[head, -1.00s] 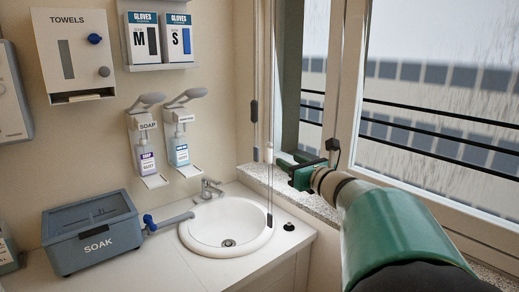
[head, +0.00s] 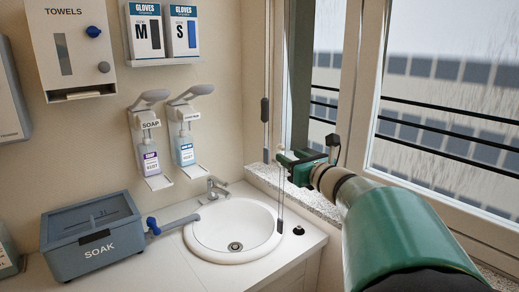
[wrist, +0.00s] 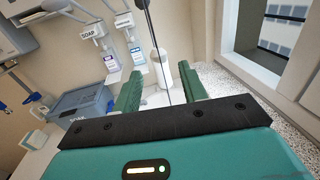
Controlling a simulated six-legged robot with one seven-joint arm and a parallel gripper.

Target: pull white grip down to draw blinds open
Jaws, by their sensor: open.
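The white grip (wrist: 158,79) shows in the wrist view as a pale upright piece between my two green fingertips. A thin dark cord or rod runs down in front of it. My gripper (wrist: 160,72) is open with a finger on either side of the grip. I see no clear contact, and the depth between them is hard to judge. In the head view, my gripper (head: 285,166) is at the thin hanging cords beside the window, above the sill. The grip is too small there to make out clearly.
A dark cord weight (head: 265,110) hangs left of my gripper. The window frame (head: 360,80) stands close on the right, above the speckled sill (head: 262,180). A sink (head: 222,222), a SOAK box (head: 92,240) and soap dispensers (head: 148,155) are at left.

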